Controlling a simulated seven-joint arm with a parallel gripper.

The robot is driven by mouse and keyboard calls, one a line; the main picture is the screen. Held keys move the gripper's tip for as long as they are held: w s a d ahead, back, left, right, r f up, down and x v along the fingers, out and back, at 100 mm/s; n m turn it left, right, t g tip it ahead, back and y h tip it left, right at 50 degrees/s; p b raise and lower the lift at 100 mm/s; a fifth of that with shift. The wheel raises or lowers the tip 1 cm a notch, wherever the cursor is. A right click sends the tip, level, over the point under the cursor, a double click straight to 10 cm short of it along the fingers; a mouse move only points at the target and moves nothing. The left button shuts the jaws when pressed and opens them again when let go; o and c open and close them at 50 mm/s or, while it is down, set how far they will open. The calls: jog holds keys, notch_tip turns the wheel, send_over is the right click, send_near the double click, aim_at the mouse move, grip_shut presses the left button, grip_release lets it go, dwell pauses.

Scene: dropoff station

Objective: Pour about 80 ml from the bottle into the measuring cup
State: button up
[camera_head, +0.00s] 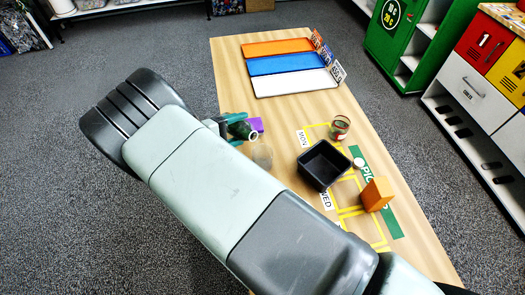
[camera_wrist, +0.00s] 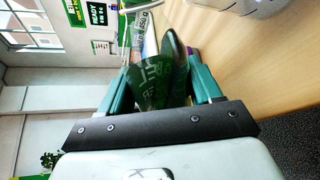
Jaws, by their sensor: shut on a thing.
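My gripper (camera_head: 234,130) is shut on a dark green glass bottle (camera_head: 243,129), with teal fingers on either side of it. The bottle is tilted well over, its mouth pointing right towards the clear measuring cup (camera_head: 262,155). The cup is faint and see-through, on the wooden table just below the mouth in the head view. Whether liquid is flowing or in the cup I cannot tell. In the wrist view the bottle (camera_wrist: 150,86) lies between my fingers (camera_wrist: 163,88), with pale lettering on it. My arm hides part of the table's near left side.
A purple block (camera_head: 257,124) is behind the bottle. A black bin (camera_head: 322,165), a can (camera_head: 340,127), a small white round thing (camera_head: 359,162) and an orange block (camera_head: 376,194) stand to the right. Orange (camera_head: 276,47), blue (camera_head: 285,64) and white (camera_head: 293,83) panels lie at the far end.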

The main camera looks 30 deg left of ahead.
jog(key=shift+d+r+m, duration=0.1)
jog(key=shift+r+m, duration=0.35)
jog(key=shift+m, duration=0.05)
jog(key=shift+s+d+r+m+y, duration=0.1)
jog(key=shift+d+r+m+y, duration=0.1)
jog(key=shift+r+m+y, duration=0.45)
dwell(1.1)
jog(key=shift+a+r+m, duration=0.25)
jog(key=shift+a, duration=0.3)
jog(key=shift+r+m, duration=0.45)
jog(key=shift+m, duration=0.05)
dwell(2.1)
jog(key=f+n, duration=0.1)
jog(key=f+n+h, duration=0.1)
jog(key=shift+w+a+f, duration=0.1)
jog(key=shift+w+f, duration=0.1)
jog(key=shift+f, duration=0.2)
jog(key=shift+a+f+n, duration=0.15)
jog(key=shift+f+n, duration=0.2)
jog(key=shift+n, duration=0.35)
jog(key=shift+f+n+h, duration=0.15)
jog(key=shift+n+h, duration=0.1)
jog(key=shift+n, duration=0.05)
dwell(0.9)
